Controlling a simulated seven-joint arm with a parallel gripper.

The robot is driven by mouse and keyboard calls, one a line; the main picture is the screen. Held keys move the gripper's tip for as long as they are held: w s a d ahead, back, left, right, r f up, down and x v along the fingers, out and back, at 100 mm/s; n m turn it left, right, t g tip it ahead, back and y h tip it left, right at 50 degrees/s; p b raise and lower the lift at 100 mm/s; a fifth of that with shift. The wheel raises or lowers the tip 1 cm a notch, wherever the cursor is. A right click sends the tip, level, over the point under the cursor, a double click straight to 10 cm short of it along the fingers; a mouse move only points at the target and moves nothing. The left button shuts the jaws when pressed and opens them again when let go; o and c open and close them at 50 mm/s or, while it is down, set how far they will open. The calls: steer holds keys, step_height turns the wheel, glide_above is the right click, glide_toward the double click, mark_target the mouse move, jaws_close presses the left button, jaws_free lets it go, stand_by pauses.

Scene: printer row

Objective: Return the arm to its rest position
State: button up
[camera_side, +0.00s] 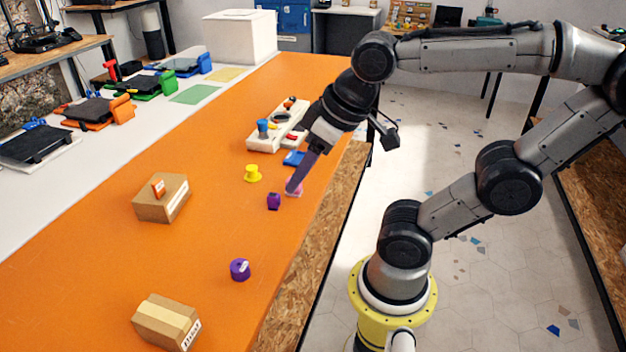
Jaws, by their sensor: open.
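My gripper (298,184) is over the right edge of the orange table (100,260), pointing down and to the left. Its fingers are seen nearly edge-on, with the tips close to a small pink piece (294,191) on the table. I cannot tell whether they touch it. My arm reaches in from the right, bent well out over the table.
A white tray (262,146) with coloured pieces, a blue piece (294,158) and a yellow spool (252,173) are near the gripper. Several printers (90,112) line the left.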

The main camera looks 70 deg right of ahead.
steer(key=shift+s+f+n, duration=0.4)
steer(key=shift+s+f, duration=0.45)
steer(key=shift+s, duration=0.05)
